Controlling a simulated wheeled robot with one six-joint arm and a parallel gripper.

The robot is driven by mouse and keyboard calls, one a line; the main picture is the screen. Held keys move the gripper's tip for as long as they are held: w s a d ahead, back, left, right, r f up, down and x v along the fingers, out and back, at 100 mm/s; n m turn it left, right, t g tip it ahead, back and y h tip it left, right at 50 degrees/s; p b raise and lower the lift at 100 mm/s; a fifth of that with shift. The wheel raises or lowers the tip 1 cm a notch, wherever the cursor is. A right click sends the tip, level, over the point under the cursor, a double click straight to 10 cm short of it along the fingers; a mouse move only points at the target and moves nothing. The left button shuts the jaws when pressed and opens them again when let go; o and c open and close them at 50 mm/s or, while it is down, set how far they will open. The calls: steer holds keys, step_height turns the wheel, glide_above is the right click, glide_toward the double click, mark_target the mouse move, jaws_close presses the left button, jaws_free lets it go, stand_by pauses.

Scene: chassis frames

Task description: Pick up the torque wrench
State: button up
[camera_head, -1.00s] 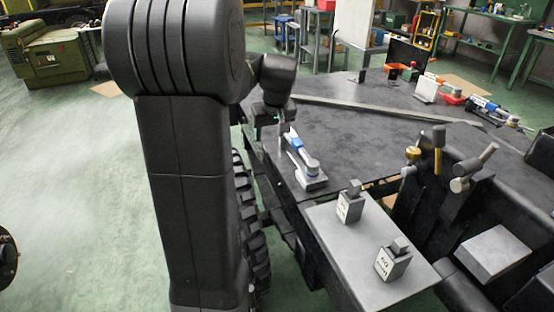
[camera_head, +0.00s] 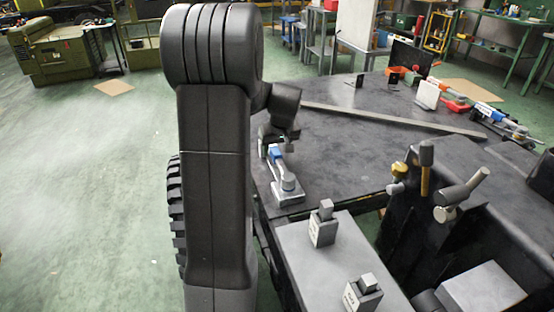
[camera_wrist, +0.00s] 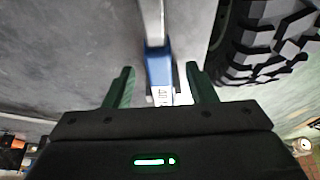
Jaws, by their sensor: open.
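The torque wrench, with a blue handle and silver parts (camera_head: 288,183), rests on a grey block near the left edge of the dark flat deck. In the wrist view, its blue part (camera_wrist: 157,68) and silver shaft run up the middle, with a white label at the near end. My gripper (camera_wrist: 160,76) is open, with one dark green finger on each side of the blue part and a gap on both sides. In the head view my arm comes down just above the handle end, and the fingertips are hard to make out there.
Two small grey weights (camera_head: 323,224) stand on a grey plate (camera_head: 300,258) in front. Levers (camera_head: 447,200) rise at the right. A large black treaded tyre (camera_wrist: 262,45) is close to the right finger in the wrist view. Another blue-and-red tool (camera_head: 490,112) lies at the far right.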

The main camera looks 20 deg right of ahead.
mark_target(276, 150)
steer(key=x, duration=0.3)
steer(key=shift+w+f, duration=0.15)
steer(key=shift+f, duration=0.15)
jaws_close()
steer(key=shift+r, duration=0.15)
